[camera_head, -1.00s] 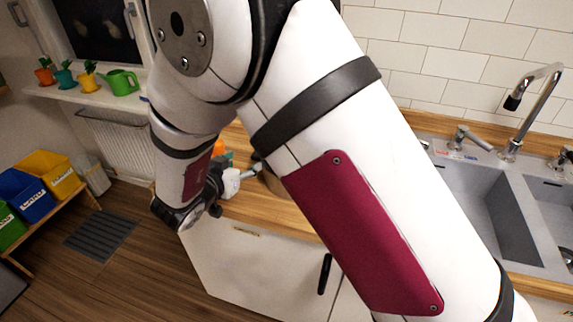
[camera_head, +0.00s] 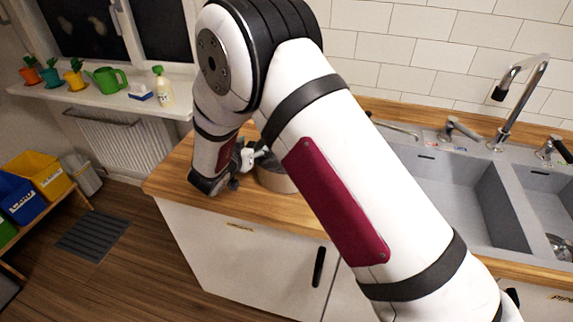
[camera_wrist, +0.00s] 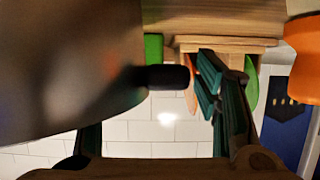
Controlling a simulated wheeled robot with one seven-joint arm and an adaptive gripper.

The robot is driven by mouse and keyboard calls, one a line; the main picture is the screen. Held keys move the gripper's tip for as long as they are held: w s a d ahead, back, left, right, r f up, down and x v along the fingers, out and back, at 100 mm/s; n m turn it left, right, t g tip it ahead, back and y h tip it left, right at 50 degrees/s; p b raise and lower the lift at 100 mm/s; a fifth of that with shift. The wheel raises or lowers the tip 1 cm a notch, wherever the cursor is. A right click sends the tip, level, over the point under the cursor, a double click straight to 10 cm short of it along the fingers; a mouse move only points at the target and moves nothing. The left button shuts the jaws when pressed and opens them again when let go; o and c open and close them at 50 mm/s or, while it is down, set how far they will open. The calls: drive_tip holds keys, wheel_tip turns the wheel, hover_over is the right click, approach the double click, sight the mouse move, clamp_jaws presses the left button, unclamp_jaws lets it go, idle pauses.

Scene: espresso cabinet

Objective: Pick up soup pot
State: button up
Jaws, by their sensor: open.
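The soup pot (camera_head: 276,179) stands on the wooden counter (camera_head: 225,205) at the left end, partly hidden behind my arm in the head view. In the wrist view the grey metal pot (camera_wrist: 65,60) fills the upper left, and its dark handle (camera_wrist: 168,77) sticks out to the right. My gripper (camera_head: 258,154) is beside the pot in the head view. In the wrist view its right finger (camera_wrist: 222,95) stands to the right of the handle's end, with a gap. The left finger is mostly hidden by the pot. The gripper is open and empty.
The double sink (camera_head: 455,190) and faucet (camera_head: 520,100) are to the right. A spray bottle (camera_head: 162,88), watering can (camera_head: 106,79) and small plants stand on the windowsill. An orange object (camera_wrist: 305,50) and a utensil holder (camera_wrist: 225,42) show in the wrist view.

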clamp_jaws()
drive_tip(key=shift+r, duration=0.15)
idle(0.4)
